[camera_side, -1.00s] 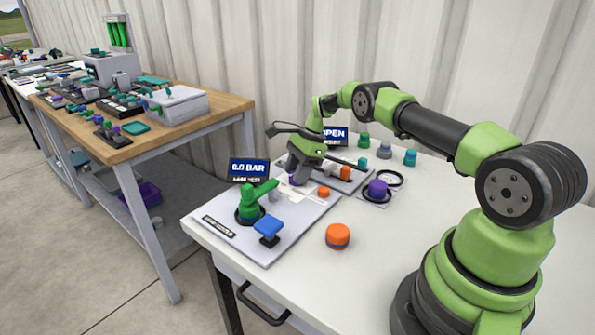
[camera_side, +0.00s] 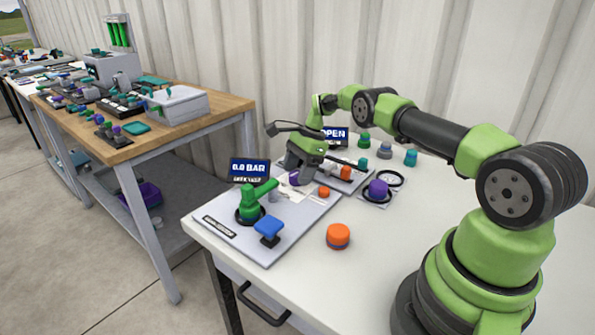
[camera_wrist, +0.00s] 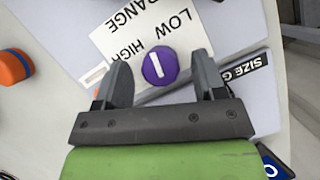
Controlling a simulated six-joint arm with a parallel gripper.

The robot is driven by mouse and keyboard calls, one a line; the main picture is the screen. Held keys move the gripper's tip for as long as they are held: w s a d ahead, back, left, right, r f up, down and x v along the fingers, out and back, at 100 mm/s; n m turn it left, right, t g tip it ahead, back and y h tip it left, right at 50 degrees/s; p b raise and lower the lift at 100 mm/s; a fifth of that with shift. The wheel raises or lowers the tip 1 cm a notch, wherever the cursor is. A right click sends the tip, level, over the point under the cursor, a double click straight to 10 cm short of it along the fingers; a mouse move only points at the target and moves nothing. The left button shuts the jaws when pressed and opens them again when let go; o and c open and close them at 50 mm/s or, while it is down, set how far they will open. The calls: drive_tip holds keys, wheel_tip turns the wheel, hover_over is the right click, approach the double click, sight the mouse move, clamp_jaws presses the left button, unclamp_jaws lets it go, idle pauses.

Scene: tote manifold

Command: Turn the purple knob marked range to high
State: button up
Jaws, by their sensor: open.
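The purple range knob (camera_wrist: 160,67) sits on a white label (camera_wrist: 122,42) reading RANGE, LOW and HIGH, which appears upside down in the wrist view. The knob has a white line on its top, slanting slightly from upper left to lower right. My gripper (camera_wrist: 161,62) is open, with one finger on each side of the knob and visible gaps between. I cannot tell how far the fingertips reach down beside it. In the side view my gripper (camera_side: 302,168) is over the panel (camera_side: 290,232), and the knob (camera_side: 295,179) is partly hidden under it.
A green lever (camera_side: 250,203) and a blue handle (camera_side: 269,230) stand on the panel's near part. A second purple knob (camera_side: 378,188) is to the right. Displays read 0.0 BAR (camera_side: 249,170) and OPEN (camera_side: 335,134).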

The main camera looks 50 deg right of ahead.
drive_tip(key=v, duration=0.9)
drive_tip(key=shift+r, duration=0.3)
drive_tip(key=shift+d, duration=0.1)
drive_tip(key=s+a+n+t+h, duration=0.25)
drive_tip(key=a+n+h, duration=0.3)
drive_tip(key=n, duration=1.25)
drive_tip(key=x, duration=1)
drive_tip(key=shift+d, duration=0.25)
drive_tip(key=c, duration=0.9)
